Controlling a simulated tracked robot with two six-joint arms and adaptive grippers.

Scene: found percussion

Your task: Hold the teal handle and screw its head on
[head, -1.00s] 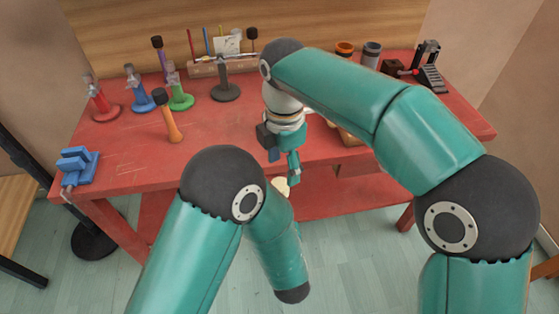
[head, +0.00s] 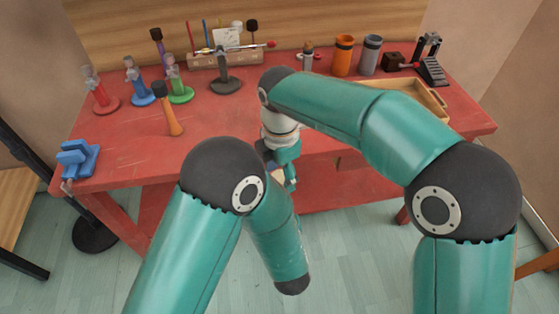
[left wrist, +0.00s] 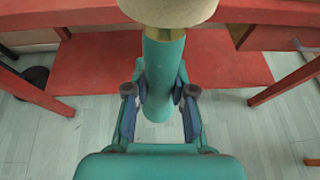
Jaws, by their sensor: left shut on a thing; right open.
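In the left wrist view the teal handle (left wrist: 163,80) stands between the dark blue fingers of my left gripper (left wrist: 160,92), which is shut on it. A rounded cream head (left wrist: 168,10) is at its top end, with a brass-coloured collar (left wrist: 180,36) just below the head. I cannot tell how tightly head and handle are joined. In the head view my left gripper and the handle are hidden behind my left arm. My right gripper (head: 290,178) points down beyond the front edge of the table, open; its fingertips are partly hidden.
The red table (head: 235,125) holds several coloured stands at the left, a blue clamp (head: 78,160), an orange-handled mallet (head: 168,112), a dark stand (head: 225,80), orange and grey cups (head: 343,55), and a wooden tray (head: 432,98) at the right.

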